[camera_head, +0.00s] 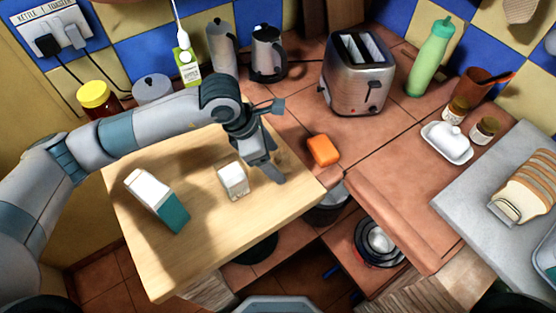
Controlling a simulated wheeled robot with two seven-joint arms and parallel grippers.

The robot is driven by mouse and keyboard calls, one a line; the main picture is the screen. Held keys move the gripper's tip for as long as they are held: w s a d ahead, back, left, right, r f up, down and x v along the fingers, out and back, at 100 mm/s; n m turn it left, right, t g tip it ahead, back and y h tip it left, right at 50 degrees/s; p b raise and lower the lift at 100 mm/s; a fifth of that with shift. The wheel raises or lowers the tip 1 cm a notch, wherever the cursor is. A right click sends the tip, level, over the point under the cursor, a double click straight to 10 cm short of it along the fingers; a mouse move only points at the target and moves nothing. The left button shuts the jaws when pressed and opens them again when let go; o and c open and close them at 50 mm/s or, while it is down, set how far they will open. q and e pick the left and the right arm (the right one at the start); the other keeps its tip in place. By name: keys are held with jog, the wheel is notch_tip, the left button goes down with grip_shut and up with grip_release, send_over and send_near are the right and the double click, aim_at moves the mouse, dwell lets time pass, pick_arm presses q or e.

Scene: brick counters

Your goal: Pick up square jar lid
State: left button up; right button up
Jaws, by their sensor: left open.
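A small pale, squarish jar (232,181) with a whitish top stands on the wooden board at the left; I take its top to be the square jar lid, but the seam between them is too small to make out. My left gripper (262,168) reaches in from the left over the board. It is open and empty, with its fingers pointing down just to the right of the jar. I cannot tell whether a finger touches the jar. My right gripper is not in view.
A white and teal carton (158,199) lies on the wooden board (190,255) left of the jar. An orange block (323,150) lies on the tiled counter beyond the board's right edge. A toaster (358,78) stands behind. A white butter dish (447,143) is farther right.

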aim_at(279, 157)
pick_arm(q)
jog(key=shift+c, duration=0.6)
jog(key=c, duration=1)
jog(key=shift+r, duration=0.1)
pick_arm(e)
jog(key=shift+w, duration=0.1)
pick_arm(q)
jog(key=shift+r, duration=0.1)
notch_tip(279, 157, up, 3)
jog(key=shift+r+b, duration=0.1)
jog(key=shift+b, duration=0.9)
jog(key=s+d+r+b, duration=0.3)
jog(key=s+d+r, duration=0.4)
jog(key=s, duration=0.2)
jog(key=shift+d+r, duration=0.2)
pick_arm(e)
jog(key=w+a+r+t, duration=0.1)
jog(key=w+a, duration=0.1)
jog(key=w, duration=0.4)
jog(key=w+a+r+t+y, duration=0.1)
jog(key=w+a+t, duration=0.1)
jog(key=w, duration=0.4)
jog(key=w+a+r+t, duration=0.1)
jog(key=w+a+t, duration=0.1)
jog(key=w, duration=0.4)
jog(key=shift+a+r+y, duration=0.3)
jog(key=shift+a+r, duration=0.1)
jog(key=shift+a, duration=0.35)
